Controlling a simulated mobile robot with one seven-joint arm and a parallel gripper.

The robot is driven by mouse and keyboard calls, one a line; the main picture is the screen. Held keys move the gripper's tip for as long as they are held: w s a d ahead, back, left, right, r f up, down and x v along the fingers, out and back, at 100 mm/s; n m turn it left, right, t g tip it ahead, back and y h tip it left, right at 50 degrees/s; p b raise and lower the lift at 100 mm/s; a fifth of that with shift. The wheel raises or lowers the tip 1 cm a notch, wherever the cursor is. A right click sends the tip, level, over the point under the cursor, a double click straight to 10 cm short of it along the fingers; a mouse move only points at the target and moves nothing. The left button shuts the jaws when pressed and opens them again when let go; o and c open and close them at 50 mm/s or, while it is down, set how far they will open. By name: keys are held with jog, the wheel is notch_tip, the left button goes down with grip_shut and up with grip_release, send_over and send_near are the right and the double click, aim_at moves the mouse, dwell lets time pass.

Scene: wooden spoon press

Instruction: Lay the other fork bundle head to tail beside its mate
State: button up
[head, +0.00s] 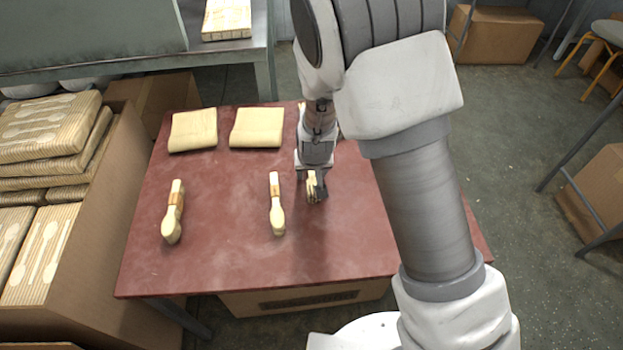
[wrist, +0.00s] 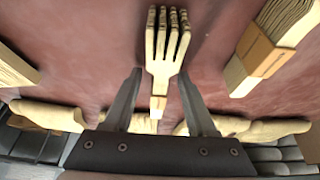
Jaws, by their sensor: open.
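A pale wooden fork bundle (wrist: 165,50) lies on the red table, with its tines toward the top of the wrist view and an orange-tan band low on its handle. My gripper (wrist: 160,88) is open, with one finger on each side of the handle. In the head view my gripper (head: 316,187) is low over this bundle (head: 312,192) and partly hides it. A second banded bundle (head: 277,205) lies just left of it, with its rounded head toward the front. A third banded bundle (head: 173,212) lies farther left. I cannot tell which is the mate.
Two pale folded-looking pieces (head: 193,130) (head: 257,127) lie at the table's (head: 225,260) back. A carton (head: 85,250) with stacked wooden cutlery stands along the left edge. The table's front and the gap between the left and middle bundles are clear.

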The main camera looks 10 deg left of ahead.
jog(key=shift+r, duration=0.1)
grip_shut()
jog(key=shift+r, duration=0.1)
dwell(0.3)
